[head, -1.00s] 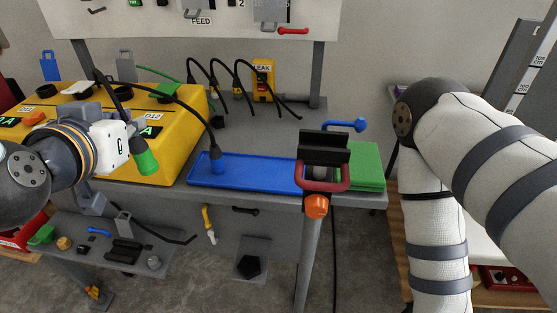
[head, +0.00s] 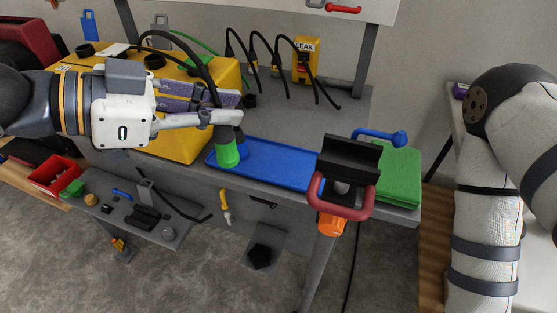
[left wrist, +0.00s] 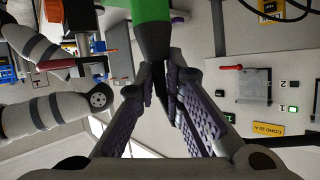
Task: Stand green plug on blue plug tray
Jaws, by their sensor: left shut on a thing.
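My left gripper (head: 230,108) is shut on the green plug (head: 228,154), just below its fingertips at the left end of the blue plug tray (head: 290,166). The plug hangs roughly upright, green end down, its black cable arching up behind the gripper. I cannot tell whether it touches the tray. A blue plug (head: 243,148) stands on the tray right behind it, partly hidden. In the left wrist view the green plug (left wrist: 151,10) shows at the top, its dark neck between the fingers. My right arm is at the right; its gripper is out of view.
A yellow box (head: 190,146) stands left of the tray, under my left arm. Several black cables (head: 284,65) hang behind. The tray's middle is clear.

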